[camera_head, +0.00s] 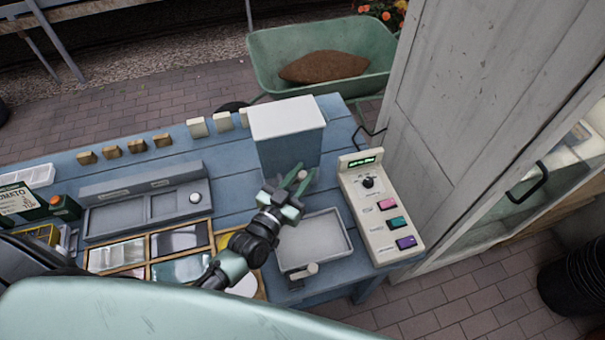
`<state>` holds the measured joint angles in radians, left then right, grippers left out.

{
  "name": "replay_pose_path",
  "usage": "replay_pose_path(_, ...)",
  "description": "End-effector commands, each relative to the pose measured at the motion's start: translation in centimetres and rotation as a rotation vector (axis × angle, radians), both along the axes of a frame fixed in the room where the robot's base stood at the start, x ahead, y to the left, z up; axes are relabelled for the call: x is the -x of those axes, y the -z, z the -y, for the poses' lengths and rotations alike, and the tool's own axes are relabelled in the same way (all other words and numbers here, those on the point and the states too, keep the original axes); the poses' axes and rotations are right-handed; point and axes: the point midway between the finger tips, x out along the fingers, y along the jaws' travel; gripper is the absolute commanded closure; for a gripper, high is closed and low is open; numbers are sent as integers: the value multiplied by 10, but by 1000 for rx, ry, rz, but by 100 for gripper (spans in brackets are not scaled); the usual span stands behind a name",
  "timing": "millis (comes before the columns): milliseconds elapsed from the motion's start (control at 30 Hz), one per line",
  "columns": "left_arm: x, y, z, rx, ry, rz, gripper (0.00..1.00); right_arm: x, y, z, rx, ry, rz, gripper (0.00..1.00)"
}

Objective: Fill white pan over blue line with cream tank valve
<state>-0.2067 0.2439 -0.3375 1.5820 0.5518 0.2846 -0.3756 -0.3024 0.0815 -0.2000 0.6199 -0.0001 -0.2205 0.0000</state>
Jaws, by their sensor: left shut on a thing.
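The tank (288,118) stands on the blue table with a cream lid and a blue-grey front. A small cream knob, which looks like the tank valve (303,175), is low on its front. My left gripper (297,178) reaches up from the lower left and is shut on this valve, its fingers hiding part of it. The white pan (318,242) sits on the table just in front of the tank, below and right of the gripper. I cannot make out a blue line or any water in it. My right gripper is not in view.
A cream control panel (376,205) with a dial and coloured buttons stands right of the pan. Left are a grey tray (120,218), a wooden sorting frame (150,247) and several small blocks. A cabinet (455,120) bounds the right side.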

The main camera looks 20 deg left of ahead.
Motion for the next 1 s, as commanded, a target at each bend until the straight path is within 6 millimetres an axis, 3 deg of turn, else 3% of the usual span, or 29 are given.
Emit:
replay_pose_path(700,24,7,6,-11,511,2,100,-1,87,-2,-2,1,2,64)
replay_pose_path(1000,32,4,7,-4,634,-1,100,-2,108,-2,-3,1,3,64)
